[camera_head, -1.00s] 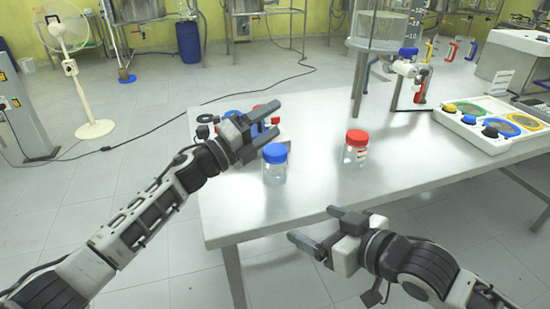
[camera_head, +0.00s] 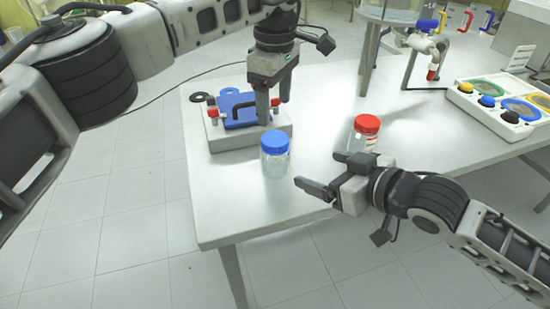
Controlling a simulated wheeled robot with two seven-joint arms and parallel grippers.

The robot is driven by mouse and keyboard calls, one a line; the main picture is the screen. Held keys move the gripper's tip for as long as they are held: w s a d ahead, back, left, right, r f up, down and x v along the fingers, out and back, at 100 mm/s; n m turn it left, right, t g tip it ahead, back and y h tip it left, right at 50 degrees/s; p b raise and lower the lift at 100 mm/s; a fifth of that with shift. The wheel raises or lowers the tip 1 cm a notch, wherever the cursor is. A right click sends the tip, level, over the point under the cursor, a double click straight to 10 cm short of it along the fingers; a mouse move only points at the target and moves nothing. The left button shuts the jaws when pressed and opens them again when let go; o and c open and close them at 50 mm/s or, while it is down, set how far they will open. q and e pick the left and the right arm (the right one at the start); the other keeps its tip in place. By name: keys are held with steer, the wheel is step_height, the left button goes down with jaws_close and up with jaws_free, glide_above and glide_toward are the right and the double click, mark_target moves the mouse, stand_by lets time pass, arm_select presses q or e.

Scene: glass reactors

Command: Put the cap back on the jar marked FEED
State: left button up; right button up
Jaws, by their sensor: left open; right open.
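A clear jar (camera_head: 275,165) with a blue cap (camera_head: 275,142) stands upright near the table's front edge. A second clear jar (camera_head: 356,143) with a red cap (camera_head: 367,124) stands to its right, its lower part hidden by my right gripper. I cannot read FEED on either jar, and I see no loose cap that I can make out. My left gripper (camera_head: 273,111) points down, open and empty, just behind the blue-capped jar. My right gripper (camera_head: 327,172) is open and empty, in front of the red-capped jar and right of the blue-capped one.
A pale block (camera_head: 222,137) with blue, black and red fittings is on the table behind the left gripper. A black ring (camera_head: 201,97) lies beyond it. A tray of coloured discs (camera_head: 500,105) and a valve (camera_head: 422,43) are at the right. The table's middle right (camera_head: 430,120) is clear.

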mark_target(275, 154)
steer(key=x, duration=1.6)
steer(key=c, duration=1)
arm_select(q)
steer(key=shift+c, duration=1)
arm_select(e)
steer(key=shift+f, duration=0.1)
jaws_close()
arm_select(q)
steer(key=n, duration=2.2)
steer(key=shift+n, duration=0.3)
